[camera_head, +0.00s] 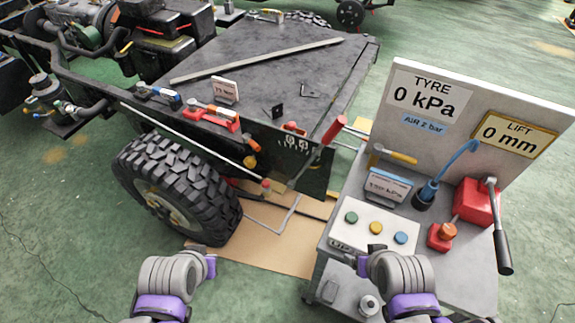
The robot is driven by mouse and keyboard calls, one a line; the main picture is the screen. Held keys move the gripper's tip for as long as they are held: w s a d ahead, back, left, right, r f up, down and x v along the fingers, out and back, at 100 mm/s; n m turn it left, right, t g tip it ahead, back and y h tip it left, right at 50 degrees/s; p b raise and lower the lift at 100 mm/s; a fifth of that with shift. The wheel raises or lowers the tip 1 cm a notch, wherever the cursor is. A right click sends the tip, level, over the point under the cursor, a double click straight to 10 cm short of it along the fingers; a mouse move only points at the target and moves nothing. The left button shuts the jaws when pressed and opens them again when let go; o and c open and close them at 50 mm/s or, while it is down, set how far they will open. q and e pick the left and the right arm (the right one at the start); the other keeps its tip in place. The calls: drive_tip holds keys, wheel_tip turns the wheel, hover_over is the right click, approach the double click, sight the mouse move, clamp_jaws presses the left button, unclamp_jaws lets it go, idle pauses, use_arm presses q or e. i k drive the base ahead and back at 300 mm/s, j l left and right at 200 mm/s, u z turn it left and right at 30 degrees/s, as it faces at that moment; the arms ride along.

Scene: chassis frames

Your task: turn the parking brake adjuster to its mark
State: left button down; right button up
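I cannot tell for certain which part is the parking brake adjuster. A red-handled lever (335,130) slopes up from the chassis side, beside a dark panel (310,172) with small white marks and a red knob (294,127). The marks are too small to read. My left gripper (211,266) is at the lower left, in front of the tyre and apart from the chassis. My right gripper (361,265) is near the front of the cart, below the button box. No object shows in either gripper, and their finger gaps are not clear.
A knobbly tyre (180,188) stands left of a cardboard sheet (262,258). The grey cart (460,278) holds a button box (374,228), a red jack (474,203) and a display board (445,105) reading 0 kPa and 0 mm. Tools lie on the chassis deck (265,60).

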sight(250, 163)
drive_tip(key=i+j, duration=0.2)
drive_tip(key=j, duration=0.25)
drive_tip(key=i+j+z, duration=0.15)
drive_tip(key=i+j, duration=0.35)
